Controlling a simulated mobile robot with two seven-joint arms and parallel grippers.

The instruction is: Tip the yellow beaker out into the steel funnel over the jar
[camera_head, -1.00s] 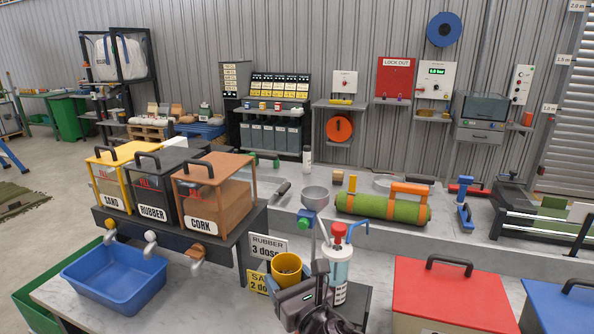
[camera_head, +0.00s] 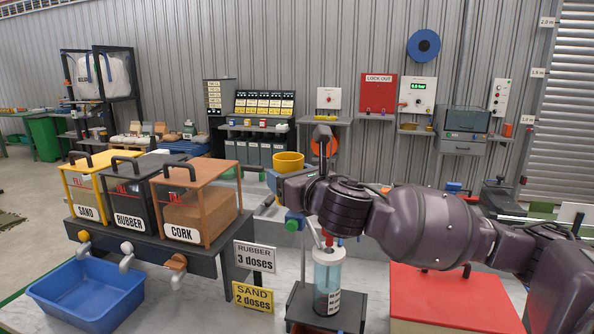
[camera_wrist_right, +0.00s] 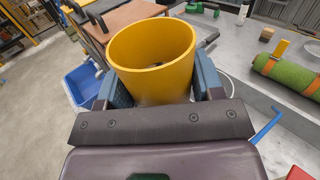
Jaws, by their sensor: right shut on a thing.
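The yellow beaker (camera_head: 289,160) is held up, roughly upright, in my right gripper (camera_head: 280,180). In the right wrist view the beaker (camera_wrist_right: 152,55) sits between the two blue-grey fingers, its mouth open to the camera. Its inside is dark at the bottom, so I cannot tell what it holds. A clear labelled jar (camera_head: 328,275) stands lower down on a dark base. My left gripper is out of view.
Signs for rubber (camera_head: 254,256) and sand (camera_head: 252,297) doses stand beside the jar. A red-lidded box (camera_head: 450,300) is at the right, under my right arm.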

